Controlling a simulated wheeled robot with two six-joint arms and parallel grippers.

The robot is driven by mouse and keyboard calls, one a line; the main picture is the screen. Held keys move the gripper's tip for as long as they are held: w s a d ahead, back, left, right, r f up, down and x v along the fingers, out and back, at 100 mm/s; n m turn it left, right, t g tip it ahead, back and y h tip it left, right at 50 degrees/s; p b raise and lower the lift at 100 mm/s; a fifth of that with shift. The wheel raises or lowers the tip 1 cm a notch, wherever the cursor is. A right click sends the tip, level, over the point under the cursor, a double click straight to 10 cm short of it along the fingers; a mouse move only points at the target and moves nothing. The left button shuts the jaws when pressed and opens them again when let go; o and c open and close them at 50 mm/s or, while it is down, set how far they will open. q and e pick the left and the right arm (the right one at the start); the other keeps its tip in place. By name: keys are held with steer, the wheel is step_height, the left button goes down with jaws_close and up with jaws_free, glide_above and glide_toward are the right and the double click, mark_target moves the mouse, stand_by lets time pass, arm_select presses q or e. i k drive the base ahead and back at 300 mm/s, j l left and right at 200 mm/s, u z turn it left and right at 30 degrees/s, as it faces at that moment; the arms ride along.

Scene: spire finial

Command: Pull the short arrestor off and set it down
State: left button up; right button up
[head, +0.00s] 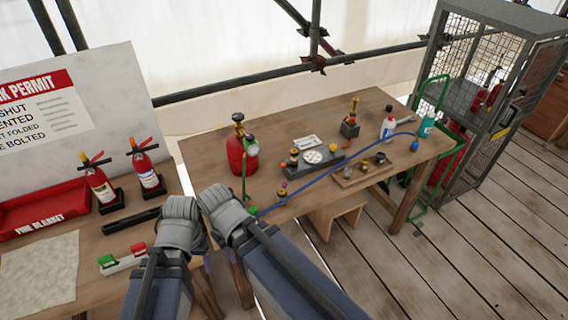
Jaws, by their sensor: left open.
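I cannot tell for sure which small brass fitting is the short arrestor. One brass fitting with a red part (353,108) stands upright in a dark block (349,128) towards the back of the right workbench. Another small brass fitting (282,192) stands by the front edge, near the blue hose (330,165). My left gripper (182,206) is open and empty above the gap between the benches. My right gripper (213,194) is close beside it, in front of the right bench's left end; its fingertips are not clear. Both are apart from the fittings.
Extinguishers (147,170) stand on the left bench. A mesh cage (495,85) stands at right.

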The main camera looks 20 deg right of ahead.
mark_target(293, 160)
steer(key=i+l+z, duration=0.2)
steer(key=i+l, duration=0.65)
